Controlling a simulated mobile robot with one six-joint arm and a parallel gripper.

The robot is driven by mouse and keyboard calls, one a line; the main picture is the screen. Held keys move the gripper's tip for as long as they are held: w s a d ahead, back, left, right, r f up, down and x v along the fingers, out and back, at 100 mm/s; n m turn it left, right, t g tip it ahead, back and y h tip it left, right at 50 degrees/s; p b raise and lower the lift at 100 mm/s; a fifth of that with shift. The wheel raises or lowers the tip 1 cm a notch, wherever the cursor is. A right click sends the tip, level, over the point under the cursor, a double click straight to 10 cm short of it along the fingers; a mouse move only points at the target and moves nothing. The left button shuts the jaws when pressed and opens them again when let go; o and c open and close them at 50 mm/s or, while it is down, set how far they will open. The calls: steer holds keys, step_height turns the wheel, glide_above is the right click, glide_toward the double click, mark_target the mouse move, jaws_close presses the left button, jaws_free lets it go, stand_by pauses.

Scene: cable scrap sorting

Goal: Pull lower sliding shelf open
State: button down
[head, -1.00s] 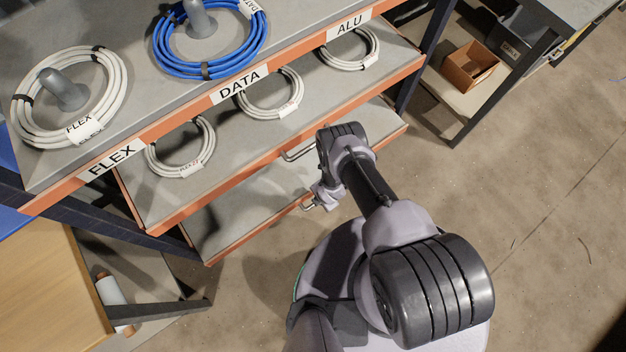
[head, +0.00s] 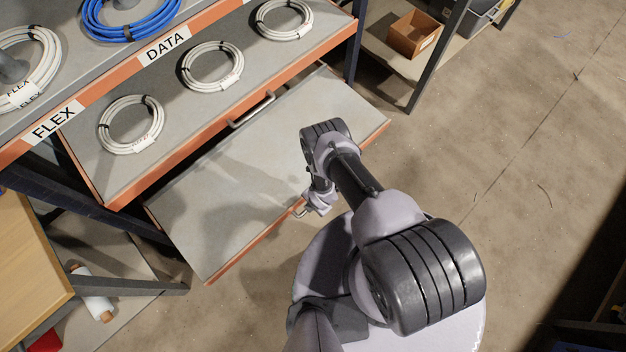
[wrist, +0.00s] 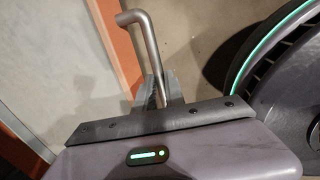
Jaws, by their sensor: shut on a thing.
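The lower sliding shelf (head: 225,195) is a bare grey board with an orange front edge. In the head view it sticks out well past the upper shelf (head: 175,110). My gripper (head: 302,211) is at the shelf's front edge, on its metal bar handle. In the wrist view my gripper (wrist: 160,92) is shut on the bent metal handle (wrist: 143,42), beside the orange edge. My wrist hides part of the handle in the head view.
The upper shelf carries several white cable coils (head: 212,66) and has its own handle (head: 251,108). A wooden table (head: 28,265) stands at the lower left, with a white roll (head: 92,292) beside it. My round base is close in front of the shelf. Floor at right is clear.

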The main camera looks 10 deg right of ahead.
steer(key=c, duration=1.4)
jaws_free()
step_height(320, 180, up, 17)
steer(key=s+d+p, duration=0.1)
steer(key=s+p, duration=0.1)
steer(key=p, duration=0.7)
steer(key=shift+s+d, duration=0.4)
